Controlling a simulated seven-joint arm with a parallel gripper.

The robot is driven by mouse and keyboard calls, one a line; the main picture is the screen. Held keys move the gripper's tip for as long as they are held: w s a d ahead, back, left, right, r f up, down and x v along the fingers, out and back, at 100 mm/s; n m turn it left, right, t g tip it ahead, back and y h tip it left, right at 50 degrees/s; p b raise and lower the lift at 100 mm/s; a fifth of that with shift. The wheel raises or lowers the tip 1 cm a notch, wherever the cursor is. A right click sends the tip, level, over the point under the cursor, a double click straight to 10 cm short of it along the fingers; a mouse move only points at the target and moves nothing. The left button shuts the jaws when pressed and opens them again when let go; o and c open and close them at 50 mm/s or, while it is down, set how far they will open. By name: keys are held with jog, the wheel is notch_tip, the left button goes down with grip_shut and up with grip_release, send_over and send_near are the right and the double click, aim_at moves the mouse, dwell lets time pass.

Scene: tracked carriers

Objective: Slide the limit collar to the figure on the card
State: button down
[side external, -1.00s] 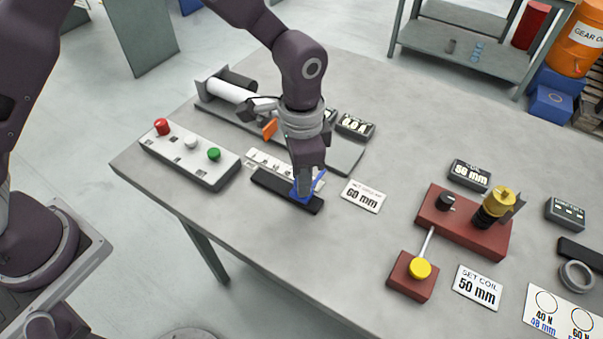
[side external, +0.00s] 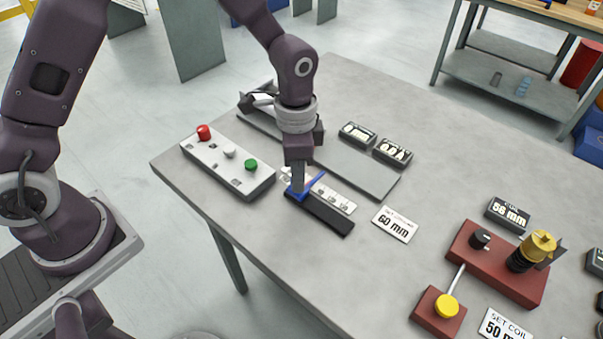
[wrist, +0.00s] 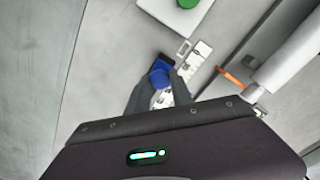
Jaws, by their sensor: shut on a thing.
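The blue limit collar (side external: 318,178) sits on a black rail (side external: 326,216) near its left end, beside a white printed scale (side external: 340,199). My gripper (side external: 299,187) points down and is shut on the collar, covering part of it. The wrist view shows the blue collar (wrist: 160,77) between my two fingers (wrist: 161,90), with the scale (wrist: 197,58) alongside. The card (side external: 394,224) lies flat to the right of the rail and reads 60 mm. The scale's figures are too small to read, so the collar's exact reading cannot be told.
A white button box (side external: 227,165) with red, white and green buttons stands left of the rail. A red coil fixture (side external: 515,276) stands at right. The table between is clear.

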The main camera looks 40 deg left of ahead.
jog(key=c, duration=1.4)
grip_release()
jog(key=shift+a, duration=0.4)
jog(key=shift+o, duration=1.3)
jog(key=shift+d, duration=0.1)
notch_tip(320, 180, up, 7)
jog(key=shift+r, duration=0.1)
jog(key=s+a+r+n+t, duration=0.3)
jog(key=s+a+r+n, duration=0.3)
jog(key=s+r, duration=0.55)
jog(key=s+a+r+n+t, duration=0.2)
jog(key=s+a+r+n, duration=0.1)
jog(key=s, duration=0.6)
jog(key=shift+s+a+r+t, duration=0.2)
jog(key=shift+s+a+t, duration=0.05)
jog(key=shift+s+t, duration=0.05)
